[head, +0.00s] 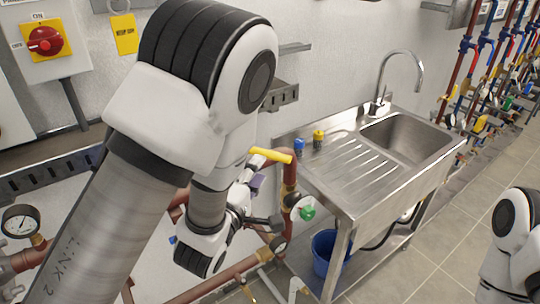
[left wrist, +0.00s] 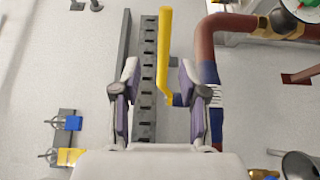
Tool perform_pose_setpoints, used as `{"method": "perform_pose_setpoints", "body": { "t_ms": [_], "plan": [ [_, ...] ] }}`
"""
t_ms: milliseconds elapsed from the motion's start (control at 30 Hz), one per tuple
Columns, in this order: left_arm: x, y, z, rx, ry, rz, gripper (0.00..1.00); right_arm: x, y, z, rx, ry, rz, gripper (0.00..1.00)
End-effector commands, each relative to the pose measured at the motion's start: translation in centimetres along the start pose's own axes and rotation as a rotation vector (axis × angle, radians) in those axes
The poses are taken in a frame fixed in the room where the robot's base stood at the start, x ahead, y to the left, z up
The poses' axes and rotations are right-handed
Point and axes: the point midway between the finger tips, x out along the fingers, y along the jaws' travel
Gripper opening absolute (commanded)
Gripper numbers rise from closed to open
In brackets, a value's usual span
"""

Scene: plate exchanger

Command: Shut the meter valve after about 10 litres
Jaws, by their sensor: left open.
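The meter valve's yellow lever (head: 270,155) lies level at the copper pipe, left of the sink, in the head view. In the left wrist view the lever (left wrist: 164,50) stands lengthwise between my finger pads, with space on both sides. My left gripper (left wrist: 160,78) is open around it and not visibly touching it. In the head view the gripper (head: 256,188) is just below the lever, partly hidden by my arm. A round fitting with a green part (head: 305,211), perhaps the meter, sits below right; its reading is too small to tell. My right gripper is out of view.
A steel sink (head: 405,138) with a drainer stands at right, a blue bucket (head: 328,253) beneath it. A pressure gauge (head: 20,221) is at far left. A red rotary switch (head: 46,40) is on the wall.

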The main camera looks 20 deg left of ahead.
Motion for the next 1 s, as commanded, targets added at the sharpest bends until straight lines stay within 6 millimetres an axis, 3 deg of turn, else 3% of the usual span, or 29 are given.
{"method": "perform_pose_setpoints", "body": {
  "t_ms": [167, 233, 400, 733, 800, 867, 1000],
  "plan": [
    [2.3, -0.9, 0.0, 0.0, 0.001, 0.006, 0.43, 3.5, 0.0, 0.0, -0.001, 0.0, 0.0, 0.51],
    [3.8, 0.2, 0.0, -0.002, 0.0, 0.0, 0.43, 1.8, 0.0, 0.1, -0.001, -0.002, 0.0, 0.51],
    [6.7, 0.1, -0.1, -0.001, 0.001, -0.003, 0.43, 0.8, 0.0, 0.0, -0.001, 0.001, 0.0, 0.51],
    [7.5, -0.3, -0.1, 0.0, 0.001, -0.005, 0.43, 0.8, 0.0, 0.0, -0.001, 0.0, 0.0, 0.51],
    [7.5, -0.3, -0.1, 0.0, 0.001, -0.005, 0.18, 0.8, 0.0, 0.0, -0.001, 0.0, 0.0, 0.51],
    [7.5, -0.3, -0.1, 0.0, 0.001, -0.005, 0.0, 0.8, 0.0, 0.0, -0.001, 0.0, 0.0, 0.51],
    [7.5, -0.3, -0.1, 0.0, 0.001, -0.005, 0.0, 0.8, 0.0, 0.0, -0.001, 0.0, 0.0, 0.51]
  ]
}}
